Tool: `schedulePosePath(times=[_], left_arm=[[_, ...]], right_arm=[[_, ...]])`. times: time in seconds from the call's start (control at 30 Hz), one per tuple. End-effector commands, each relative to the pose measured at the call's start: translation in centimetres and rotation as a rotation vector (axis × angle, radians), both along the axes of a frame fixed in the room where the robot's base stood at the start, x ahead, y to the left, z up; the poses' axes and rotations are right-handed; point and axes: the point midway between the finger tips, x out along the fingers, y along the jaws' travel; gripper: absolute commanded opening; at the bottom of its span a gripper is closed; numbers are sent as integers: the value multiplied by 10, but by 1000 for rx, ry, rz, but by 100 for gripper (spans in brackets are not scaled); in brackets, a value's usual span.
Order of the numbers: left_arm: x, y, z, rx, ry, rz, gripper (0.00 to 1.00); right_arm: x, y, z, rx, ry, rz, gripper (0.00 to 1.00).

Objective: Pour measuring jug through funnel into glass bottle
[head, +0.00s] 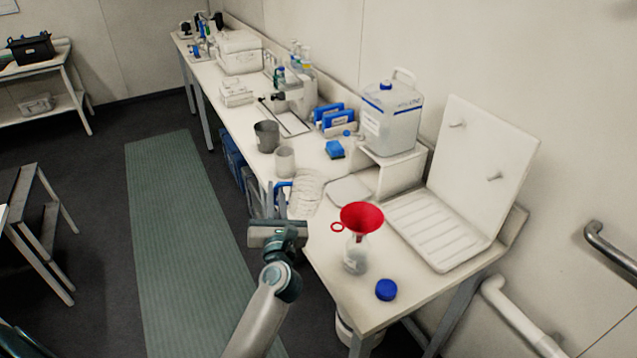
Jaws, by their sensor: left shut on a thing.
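A red funnel (362,215) sits in the mouth of the clear glass bottle (356,258), which stands upright near the front of the bench. My left gripper (277,200) is at the bench's left edge, left of the bottle. It is shut on the blue handle of the clear measuring jug (308,190). The jug has ridge-like markings and is hard to make out against the pale bench; its contents and exact tilt cannot be told. The jug is apart from the funnel, behind and left of it. My right gripper is out of view.
A blue cap (386,290) lies on the bench (345,305) in front of the bottle. A white drying rack (440,228) stands right. A white cup (285,161), a grey beaker (266,136) and a blue sponge (335,149) are behind. A large jerrycan (390,118) stands on a white riser.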

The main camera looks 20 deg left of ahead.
Motion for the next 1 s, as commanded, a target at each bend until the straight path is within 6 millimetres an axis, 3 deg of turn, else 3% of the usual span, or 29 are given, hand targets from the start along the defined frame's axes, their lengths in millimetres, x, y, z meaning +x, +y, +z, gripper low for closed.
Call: schedulePosePath(times=[0.2, 0.57, 1.0], left_arm=[[0, 3, -15, -124, 18, 1, 0], [1, 4, -21, -149, 19, 0, 0], [1, 5, -33, -246, 33, 0, 0]], right_arm=[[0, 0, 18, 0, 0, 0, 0], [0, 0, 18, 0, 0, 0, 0], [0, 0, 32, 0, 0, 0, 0]])
